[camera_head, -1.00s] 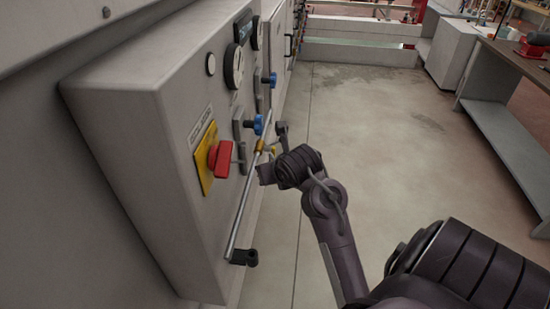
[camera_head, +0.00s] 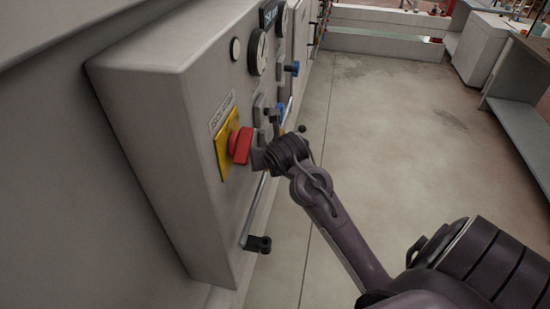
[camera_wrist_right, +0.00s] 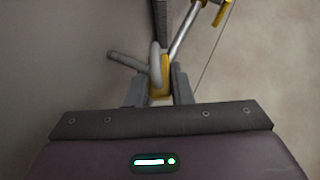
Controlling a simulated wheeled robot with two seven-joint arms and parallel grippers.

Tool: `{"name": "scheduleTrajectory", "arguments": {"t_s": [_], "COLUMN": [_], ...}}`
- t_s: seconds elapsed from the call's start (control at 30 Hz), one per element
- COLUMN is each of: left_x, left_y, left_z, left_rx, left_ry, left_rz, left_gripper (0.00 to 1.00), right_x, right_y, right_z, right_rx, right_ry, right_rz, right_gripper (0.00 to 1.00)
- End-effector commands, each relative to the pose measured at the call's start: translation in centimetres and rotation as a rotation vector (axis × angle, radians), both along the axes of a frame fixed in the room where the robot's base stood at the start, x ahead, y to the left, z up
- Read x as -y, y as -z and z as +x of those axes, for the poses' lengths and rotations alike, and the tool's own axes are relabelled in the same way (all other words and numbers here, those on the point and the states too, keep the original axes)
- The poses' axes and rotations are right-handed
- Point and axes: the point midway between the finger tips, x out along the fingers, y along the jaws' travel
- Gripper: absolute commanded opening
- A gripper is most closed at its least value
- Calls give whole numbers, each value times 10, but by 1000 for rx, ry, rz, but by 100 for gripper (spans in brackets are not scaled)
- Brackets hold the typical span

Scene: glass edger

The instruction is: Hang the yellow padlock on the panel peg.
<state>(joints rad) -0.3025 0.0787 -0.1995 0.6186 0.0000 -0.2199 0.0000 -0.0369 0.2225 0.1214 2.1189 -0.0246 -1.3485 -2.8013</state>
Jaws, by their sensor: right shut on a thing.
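My right gripper (camera_wrist_right: 158,92) is shut on the yellow padlock (camera_wrist_right: 165,72), seen in the right wrist view. The padlock's grey shackle (camera_wrist_right: 154,56) stands up beyond the fingers. A grey peg (camera_wrist_right: 126,62) lies just left of the shackle, its inner end close to or at it; I cannot tell whether it passes through. In the head view my right gripper (camera_head: 258,158) is at the panel (camera_head: 180,150), just right of the red switch (camera_head: 241,146). It hides the padlock and peg there. My left gripper is not in view.
The red switch on its yellow plate (camera_head: 226,135) is very near my right gripper. A metal rail (camera_head: 256,205) runs along the panel front, with a dark bracket (camera_head: 258,244) at its near end. Gauges and blue knobs are farther along. The floor (camera_head: 390,150) right is clear.

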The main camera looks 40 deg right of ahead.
Motion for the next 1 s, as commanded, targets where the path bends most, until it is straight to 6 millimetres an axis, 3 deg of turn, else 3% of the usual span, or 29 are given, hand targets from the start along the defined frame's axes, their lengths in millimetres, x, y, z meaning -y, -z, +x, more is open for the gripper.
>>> {"name": "scheduleTrajectory", "arguments": {"t_s": [0.5,1.0], "left_x": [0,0], "left_y": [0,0], "left_z": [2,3], "left_rx": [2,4], "left_ry": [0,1], "left_rz": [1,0], "left_gripper": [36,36], "right_x": [-18,-22], "right_y": [8,16], "right_z": [20,22], "right_rx": [0,-10], "right_ry": [-3,-9], "right_rz": [-2,-2], "right_gripper": [0,0]}}
